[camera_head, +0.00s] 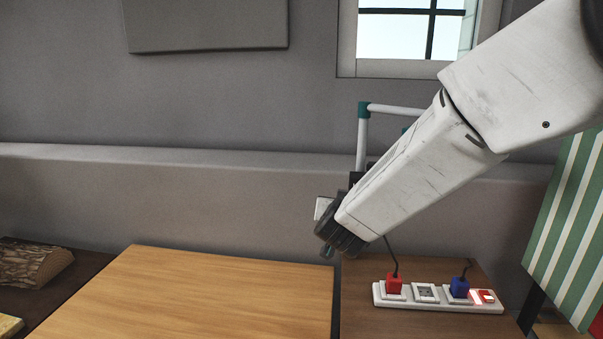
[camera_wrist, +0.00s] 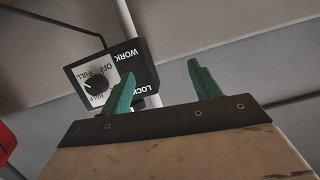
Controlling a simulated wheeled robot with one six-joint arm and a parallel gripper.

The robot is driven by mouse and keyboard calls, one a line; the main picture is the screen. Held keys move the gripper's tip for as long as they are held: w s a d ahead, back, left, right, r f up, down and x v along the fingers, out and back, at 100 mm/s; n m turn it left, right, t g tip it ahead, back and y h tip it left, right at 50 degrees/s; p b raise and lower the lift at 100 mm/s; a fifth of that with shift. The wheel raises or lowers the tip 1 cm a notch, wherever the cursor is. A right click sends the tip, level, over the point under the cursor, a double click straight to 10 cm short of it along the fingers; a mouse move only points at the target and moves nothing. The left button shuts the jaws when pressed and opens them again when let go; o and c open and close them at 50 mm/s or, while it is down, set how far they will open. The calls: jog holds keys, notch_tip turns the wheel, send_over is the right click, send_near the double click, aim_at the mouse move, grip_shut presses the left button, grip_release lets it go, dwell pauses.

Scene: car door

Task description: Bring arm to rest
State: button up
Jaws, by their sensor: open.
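My gripper (camera_wrist: 160,85) shows in the wrist view as two green fingers spread apart, with nothing between them. In the head view my arm comes in from the upper right, and my gripper (camera_head: 328,250) is at its dark lower end, above the right edge of the wooden table top. In the wrist view a black control box (camera_wrist: 112,75) with a round knob and the words WORK, OFF, HALF and FULL is behind the left finger. The finger covers part of its lettering.
A white power strip (camera_head: 437,297) with a red plug (camera_head: 394,284) and a blue plug (camera_head: 459,287) lies right of my gripper. A light wooden table top (camera_head: 200,295) is clear. A log (camera_head: 32,263) lies far left. A green striped panel (camera_head: 570,225) stands at right. A white frame (camera_head: 362,140) stands behind my arm.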

jog(key=s+a+f+n+g+y, duration=0.2)
jog(key=s+g+y, duration=0.15)
jog(key=s, duration=0.45)
jog(key=s+a+f+n+g+y, duration=0.1)
jog(key=s+f+n+g+y, duration=0.15)
jog(key=s+g, duration=0.35)
jog(key=s+d+r+g+h, duration=0.1)
jog(key=s+d+r, duration=0.1)
jog(key=s+d, duration=0.3)
jog(key=s+d+r+m+g+h, duration=0.1)
jog(key=s+d+r, duration=0.1)
jog(key=s+d, duration=0.4)
jog(key=s+d+r+g+h, duration=0.1)
jog(key=s+d, duration=0.4)
jog(key=s, duration=0.9)
jog(key=shift+d+r, duration=0.15)
jog(key=shift+r, duration=0.5)
jog(key=shift+s+g, duration=0.1)
jog(key=shift+g, duration=0.15)
